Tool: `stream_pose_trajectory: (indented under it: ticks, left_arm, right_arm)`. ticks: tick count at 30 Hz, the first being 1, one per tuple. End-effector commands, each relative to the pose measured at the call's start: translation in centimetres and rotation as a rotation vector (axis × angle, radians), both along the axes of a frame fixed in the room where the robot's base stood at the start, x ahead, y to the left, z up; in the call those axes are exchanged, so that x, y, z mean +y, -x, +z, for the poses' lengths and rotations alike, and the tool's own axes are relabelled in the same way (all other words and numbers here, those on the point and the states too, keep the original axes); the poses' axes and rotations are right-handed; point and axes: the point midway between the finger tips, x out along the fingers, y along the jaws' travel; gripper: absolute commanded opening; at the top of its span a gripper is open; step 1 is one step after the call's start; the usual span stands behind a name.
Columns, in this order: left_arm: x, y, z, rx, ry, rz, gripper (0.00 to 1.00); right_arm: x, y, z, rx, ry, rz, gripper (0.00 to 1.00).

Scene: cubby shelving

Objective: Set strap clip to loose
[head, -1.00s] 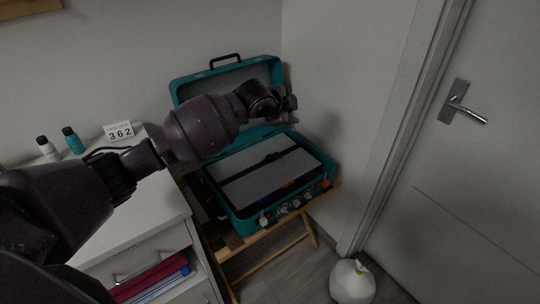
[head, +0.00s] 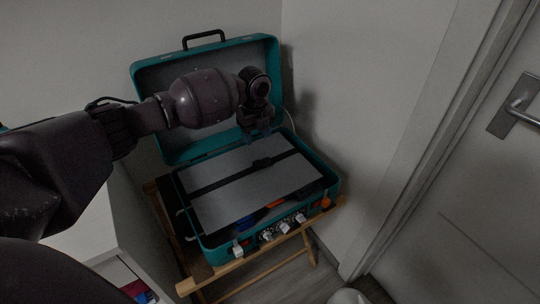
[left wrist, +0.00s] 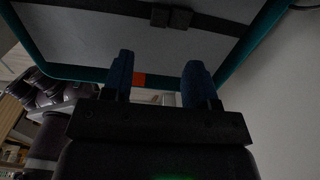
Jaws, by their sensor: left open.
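A teal case (head: 327,181) stands open on a wooden folding stand, its lid (head: 148,92) raised at the back. A dark strap (head: 215,183) runs across the grey panel inside the case. The strap clip (head: 262,162) is a dark block on the strap, right of the panel's middle. In the left wrist view the clip (left wrist: 171,17) shows at the top, beyond the fingertips. My left gripper (head: 260,137) hangs over the rear of the case, just behind the clip and apart from it. Its blue fingers (left wrist: 156,75) are open with nothing between them. My right gripper is not in view.
Several knobs (head: 284,228) line the case front. The wooden stand (head: 265,243) is below. A white cabinet (head: 85,235) is at the left. A wall and a door with a handle (head: 516,104) are at the right.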

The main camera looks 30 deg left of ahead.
Motion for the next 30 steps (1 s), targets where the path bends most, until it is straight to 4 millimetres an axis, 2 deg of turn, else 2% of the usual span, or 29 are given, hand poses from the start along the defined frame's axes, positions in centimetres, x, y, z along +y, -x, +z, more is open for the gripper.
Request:
stream_pose_trajectory:
  ticks: [1,8,14,21,30]
  left_arm:
    - [0.0,0.1,-1.0,0.010,0.000,-0.001,0.53]
    - [0.0,0.1,-2.5,0.011,-0.001,-0.002,0.53]
    - [0.0,0.3,-6.2,0.017,0.000,-0.001,0.53]
    - [0.0,0.2,-9.8,0.013,0.001,-0.001,0.53]
    - [0.0,0.1,-11.5,0.008,0.000,0.000,0.53]
  right_arm:
    - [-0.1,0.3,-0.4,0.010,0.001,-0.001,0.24]
    - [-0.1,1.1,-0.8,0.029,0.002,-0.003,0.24]
    - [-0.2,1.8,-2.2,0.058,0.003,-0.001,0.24]
    - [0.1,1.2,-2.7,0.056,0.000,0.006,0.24]
    - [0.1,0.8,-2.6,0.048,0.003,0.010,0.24]
